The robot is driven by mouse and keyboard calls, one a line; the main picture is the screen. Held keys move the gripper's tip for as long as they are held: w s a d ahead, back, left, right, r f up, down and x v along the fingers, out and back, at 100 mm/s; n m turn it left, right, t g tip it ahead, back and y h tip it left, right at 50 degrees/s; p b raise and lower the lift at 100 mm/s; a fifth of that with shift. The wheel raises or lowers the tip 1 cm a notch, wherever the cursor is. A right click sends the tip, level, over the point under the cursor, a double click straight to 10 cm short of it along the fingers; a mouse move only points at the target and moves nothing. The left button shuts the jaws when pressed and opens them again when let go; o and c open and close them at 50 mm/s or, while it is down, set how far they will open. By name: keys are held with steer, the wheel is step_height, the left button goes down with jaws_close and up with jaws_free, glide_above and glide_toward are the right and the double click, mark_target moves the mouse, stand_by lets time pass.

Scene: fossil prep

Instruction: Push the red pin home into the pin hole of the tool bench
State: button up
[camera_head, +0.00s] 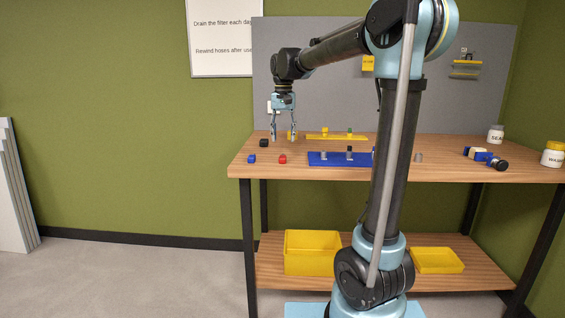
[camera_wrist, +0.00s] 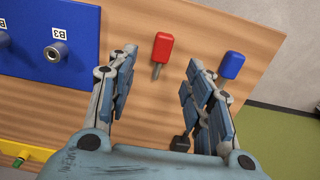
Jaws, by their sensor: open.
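The red pin (camera_head: 283,159) lies on the wooden bench top (camera_head: 450,172), near its front left. In the wrist view the red pin (camera_wrist: 162,48) shows a red handle and a short metal shaft pointing toward my gripper. My gripper (camera_head: 284,138) hangs above the bench, pointing down, open and empty. In the wrist view its fingertips (camera_wrist: 161,60) stand on either side of the pin, apart from it. The blue board (camera_head: 318,161) with sockets sits right of the pin; one socket (camera_wrist: 57,54) is labelled B3. I cannot tell which hole is the pin hole.
A blue-handled pin (camera_head: 252,158) and a black piece (camera_head: 264,142) lie close by. A yellow strip (camera_head: 315,137) with knobs lies behind the blue board. Yellow bins (camera_head: 313,262) sit on the lower shelf.

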mark_target(283, 156)
steer(key=shift+w+a+f, duration=0.1)
steer(key=shift+f, duration=3.75)
jaws_close()
